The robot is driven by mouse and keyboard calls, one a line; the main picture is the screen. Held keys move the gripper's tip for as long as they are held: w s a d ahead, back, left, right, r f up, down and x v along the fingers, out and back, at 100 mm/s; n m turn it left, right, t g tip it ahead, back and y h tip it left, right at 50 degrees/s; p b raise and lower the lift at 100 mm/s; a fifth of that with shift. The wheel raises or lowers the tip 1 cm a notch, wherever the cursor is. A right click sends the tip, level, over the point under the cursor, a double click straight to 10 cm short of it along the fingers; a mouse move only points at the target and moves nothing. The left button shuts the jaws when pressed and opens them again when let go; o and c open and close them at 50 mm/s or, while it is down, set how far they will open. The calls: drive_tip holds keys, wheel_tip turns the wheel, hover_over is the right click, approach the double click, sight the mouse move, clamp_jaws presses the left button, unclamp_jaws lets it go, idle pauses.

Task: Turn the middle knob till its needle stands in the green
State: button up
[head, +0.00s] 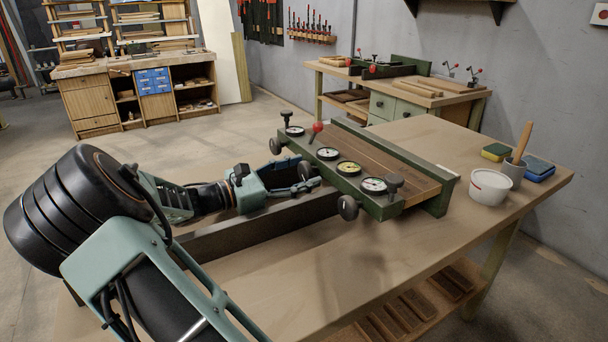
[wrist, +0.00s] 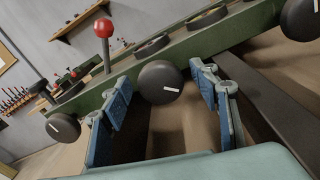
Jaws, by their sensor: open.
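The middle knob (wrist: 160,82) is round and black with a white mark, on the green front rail (wrist: 185,48) of the press. My gripper (wrist: 162,92) is open, its blue fingers on either side of this knob, with no clear contact. Round gauges line the press top, including a white one (head: 327,153) and a yellowish one (head: 349,168). Their needles are too small to read. In the wrist view the dials are too edge-on to read.
Other black knobs stand left (head: 275,146) and right (head: 347,207) of the middle one. A red-balled lever (head: 317,127) rises behind the rail.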

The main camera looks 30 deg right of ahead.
drive_tip(key=shift+d, duration=0.45)
drive_tip(key=c, duration=1.2)
drive_tip(key=shift+m, duration=0.4)
drive_tip(key=m, duration=0.3)
drive_tip(key=shift+m, duration=0.4)
drive_tip(key=m, duration=0.5)
drive_tip(key=shift+s+b, duration=0.1)
drive_tip(key=shift+b, duration=0.2)
